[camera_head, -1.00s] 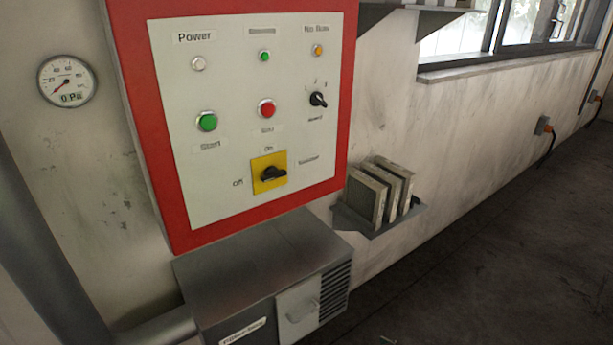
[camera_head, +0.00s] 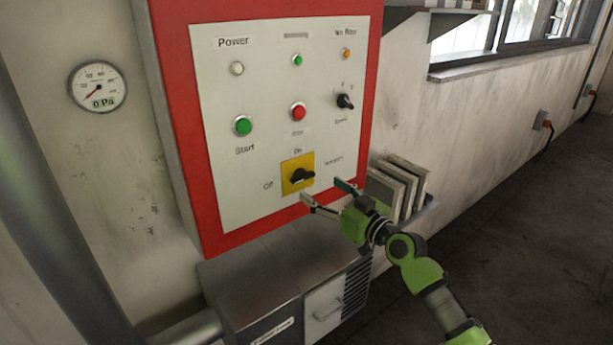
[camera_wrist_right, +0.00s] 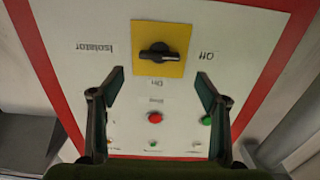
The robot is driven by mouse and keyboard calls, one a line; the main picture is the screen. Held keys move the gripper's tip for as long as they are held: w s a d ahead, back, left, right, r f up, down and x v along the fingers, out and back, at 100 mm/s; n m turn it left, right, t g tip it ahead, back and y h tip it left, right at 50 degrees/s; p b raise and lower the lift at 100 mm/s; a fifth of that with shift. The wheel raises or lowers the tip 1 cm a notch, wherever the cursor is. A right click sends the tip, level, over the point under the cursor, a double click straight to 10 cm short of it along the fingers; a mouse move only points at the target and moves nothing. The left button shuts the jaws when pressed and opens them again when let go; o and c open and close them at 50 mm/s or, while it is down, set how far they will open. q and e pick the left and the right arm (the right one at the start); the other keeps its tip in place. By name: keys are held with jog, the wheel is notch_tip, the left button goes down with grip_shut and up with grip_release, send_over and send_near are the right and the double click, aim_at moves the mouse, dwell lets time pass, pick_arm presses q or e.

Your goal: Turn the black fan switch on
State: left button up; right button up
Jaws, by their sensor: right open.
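A black rotary switch (camera_head: 302,176) sits on a yellow plate (camera_head: 290,188) low on the control panel, with "On" above it and "Off" to its left. Its handle lies roughly crosswise, along the Off side. In the right wrist view the switch (camera_wrist_right: 158,56) appears upside down, beyond my fingertips, with "Isolator" beside it. My right gripper (camera_head: 322,190) is open and empty, just below and right of the switch in the head view; it also frames the lower part of the wrist view (camera_wrist_right: 160,88). My left gripper is out of view.
A smaller black selector knob (camera_head: 345,101), a green button (camera_head: 242,125) and a red button (camera_head: 298,112) are on the same red-framed panel (camera_head: 185,120). A grey metal box (camera_head: 270,280) projects below. A shelf with upright slabs (camera_head: 395,185) stands right, close behind my gripper.

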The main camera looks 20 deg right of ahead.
aim_at(305, 178)
jog(key=x, duration=0.7)
jog(key=shift+w+f, duration=0.15)
jog(key=shift+w, duration=0.15)
jog(key=shift+c, duration=0.4)
jog(key=c, duration=1)
